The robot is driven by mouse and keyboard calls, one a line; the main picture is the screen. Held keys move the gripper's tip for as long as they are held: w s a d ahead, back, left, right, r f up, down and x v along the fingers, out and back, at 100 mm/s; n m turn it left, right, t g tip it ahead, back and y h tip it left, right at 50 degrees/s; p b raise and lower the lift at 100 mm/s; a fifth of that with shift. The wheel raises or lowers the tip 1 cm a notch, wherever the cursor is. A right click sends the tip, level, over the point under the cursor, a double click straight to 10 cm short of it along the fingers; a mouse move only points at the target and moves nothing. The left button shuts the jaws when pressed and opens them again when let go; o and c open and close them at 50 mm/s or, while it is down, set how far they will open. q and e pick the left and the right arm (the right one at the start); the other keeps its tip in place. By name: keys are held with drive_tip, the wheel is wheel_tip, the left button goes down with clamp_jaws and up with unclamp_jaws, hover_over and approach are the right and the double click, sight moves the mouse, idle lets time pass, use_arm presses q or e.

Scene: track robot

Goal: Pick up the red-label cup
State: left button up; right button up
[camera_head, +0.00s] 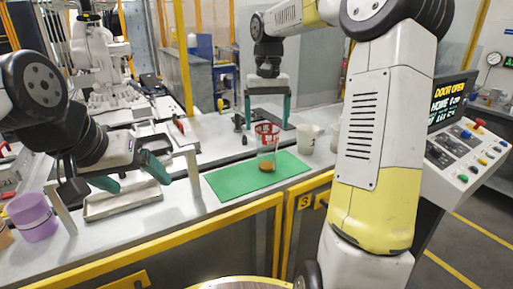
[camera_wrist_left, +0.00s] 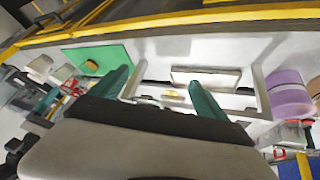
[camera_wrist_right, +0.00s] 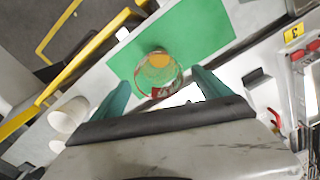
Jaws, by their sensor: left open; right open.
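The red-label cup (camera_head: 266,158) is a clear cup with a red band near its top and something orange-brown at its bottom. It stands upright on a green mat (camera_head: 232,184) in the head view. My right gripper (camera_head: 267,118) is open, with its green fingers spread above and behind the cup. In the right wrist view the cup (camera_wrist_right: 158,74) shows between the fingertips (camera_wrist_right: 161,84), and I see no finger touching it. My left gripper (camera_head: 130,175) is open and empty above a shallow grey tray (camera_head: 122,203), well left of the cup.
White cups (camera_head: 308,137) stand just right of the mat. A purple container (camera_head: 34,218) is at the far left, near a metal frame (camera_head: 195,165). A yellow rail (camera_head: 200,229) runs along the table front. A control panel (camera_head: 465,150) stands at right.

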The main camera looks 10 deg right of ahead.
sight(267, 130)
drive_tip(key=shift+f, duration=1.8)
drive_tip(key=shift+d, duration=0.1)
clamp_jaws()
drive_tip(key=shift+r, duration=0.1)
